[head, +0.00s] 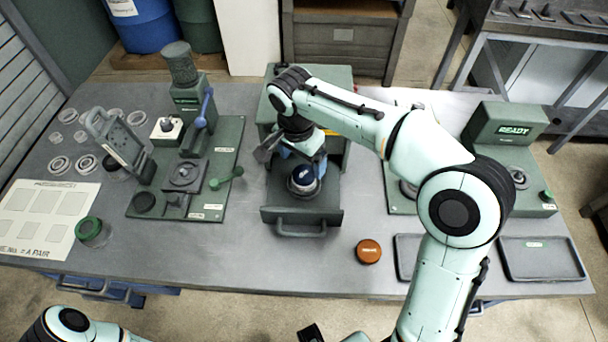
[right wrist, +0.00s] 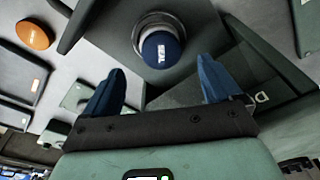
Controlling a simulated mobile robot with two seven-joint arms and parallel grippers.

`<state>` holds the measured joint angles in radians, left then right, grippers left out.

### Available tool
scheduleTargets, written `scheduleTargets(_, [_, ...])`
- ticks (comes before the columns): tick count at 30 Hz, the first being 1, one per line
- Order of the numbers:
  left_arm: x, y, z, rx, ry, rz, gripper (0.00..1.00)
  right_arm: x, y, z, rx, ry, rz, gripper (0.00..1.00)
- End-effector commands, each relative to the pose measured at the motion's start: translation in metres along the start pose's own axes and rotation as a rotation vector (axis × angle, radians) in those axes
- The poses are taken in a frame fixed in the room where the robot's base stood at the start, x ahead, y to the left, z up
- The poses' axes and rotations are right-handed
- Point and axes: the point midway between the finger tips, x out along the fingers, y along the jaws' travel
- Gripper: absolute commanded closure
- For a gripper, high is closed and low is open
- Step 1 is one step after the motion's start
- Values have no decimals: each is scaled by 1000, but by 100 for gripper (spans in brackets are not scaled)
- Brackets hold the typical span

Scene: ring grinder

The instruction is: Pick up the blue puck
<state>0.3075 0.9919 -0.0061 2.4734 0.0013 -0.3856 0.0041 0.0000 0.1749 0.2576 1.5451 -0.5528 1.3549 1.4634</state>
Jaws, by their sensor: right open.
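The blue puck (head: 304,176) is round with a pale label on top. It rests in a silver ring-shaped holder inside the pulled-out drawer (head: 276,216) of the green cabinet. It also shows in the right wrist view (right wrist: 161,50), ahead of the fingers. My right gripper (head: 303,161) is at the drawer, close to the puck, and its arm hides part of the cabinet. In the right wrist view its two blue fingers (right wrist: 161,72) are spread apart with nothing between them. The puck lies just beyond the fingertips. My left gripper is not visible.
An orange puck (head: 368,251) lies on the grey table right of the drawer. Dark trays (head: 543,260) are at the front right. A green press fixture (head: 190,170) stands left of the drawer. A machine reading READY (head: 508,128) stands at the right.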

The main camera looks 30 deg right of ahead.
Motion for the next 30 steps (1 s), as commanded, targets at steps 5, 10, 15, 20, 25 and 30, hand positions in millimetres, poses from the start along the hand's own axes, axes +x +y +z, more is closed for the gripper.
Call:
scheduleTargets(5, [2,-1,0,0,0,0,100,20,0,0,-1,-1,3,9])
scheduleTargets(10, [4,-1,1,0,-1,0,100,44,-1,0,0,-1,2,9])
scheduleTargets(15, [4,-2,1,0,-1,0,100,53,-2,0,0,0,-1,9])
scheduleTargets(20, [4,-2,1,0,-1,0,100,53,-2,0,0,0,-1,9])
scheduleTargets(25, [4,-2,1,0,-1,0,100,52,-2,0,0,0,-1,61])
scheduleTargets(30, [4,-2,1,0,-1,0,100,52,-2,0,0,0,-1,78])
